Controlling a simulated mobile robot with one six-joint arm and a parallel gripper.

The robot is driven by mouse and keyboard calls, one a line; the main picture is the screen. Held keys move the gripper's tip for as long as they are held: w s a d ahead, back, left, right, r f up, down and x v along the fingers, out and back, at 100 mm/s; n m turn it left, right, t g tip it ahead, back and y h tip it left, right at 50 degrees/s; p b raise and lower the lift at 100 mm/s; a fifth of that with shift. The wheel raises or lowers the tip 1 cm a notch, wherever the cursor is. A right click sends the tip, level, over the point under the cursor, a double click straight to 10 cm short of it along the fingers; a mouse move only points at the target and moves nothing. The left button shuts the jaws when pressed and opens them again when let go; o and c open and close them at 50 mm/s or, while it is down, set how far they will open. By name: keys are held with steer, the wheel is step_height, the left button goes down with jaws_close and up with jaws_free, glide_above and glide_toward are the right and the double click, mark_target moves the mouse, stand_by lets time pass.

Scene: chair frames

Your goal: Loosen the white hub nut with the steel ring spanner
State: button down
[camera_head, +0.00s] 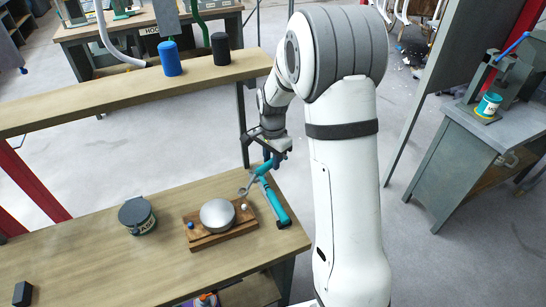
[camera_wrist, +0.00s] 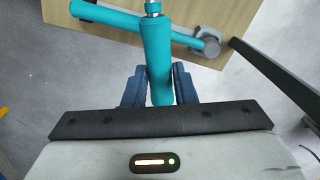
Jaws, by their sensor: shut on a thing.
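My gripper (camera_head: 272,157) is shut on the teal handle of the steel ring spanner (camera_head: 265,168), above the right end of the bench. In the wrist view the handle (camera_wrist: 157,45) stands between the two blue fingers, with a bit of its steel shank at the top edge. In the head view the spanner slants down to the left, its steel end near the white hub nut (camera_head: 243,207). Whether they touch cannot be told. The white nut is small and sits at the right end of a wooden block, beside a silver dome (camera_head: 217,214). The wrist view does not show the nut.
A teal bar with a grey end (camera_head: 276,203) lies at the bench's right edge, close to the spanner. A blue nut (camera_head: 190,225) is at the block's left end. A lidded pot (camera_head: 137,215) stands further left. A raised shelf (camera_head: 130,93) runs behind the bench (camera_head: 80,248).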

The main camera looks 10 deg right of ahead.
steer(key=shift+s+a+f+b, duration=0.1)
steer(key=shift+a+f+b, duration=0.05)
steer(key=shift+f+b, duration=0.35)
steer(key=shift+s+f+b, duration=0.1)
steer(key=shift+f+b, duration=1.05)
steer(key=shift+f, duration=0.6)
steer(key=shift+f, duration=0.2)
steer(key=shift+f+b, duration=0.65)
steer(key=shift+f, duration=0.1)
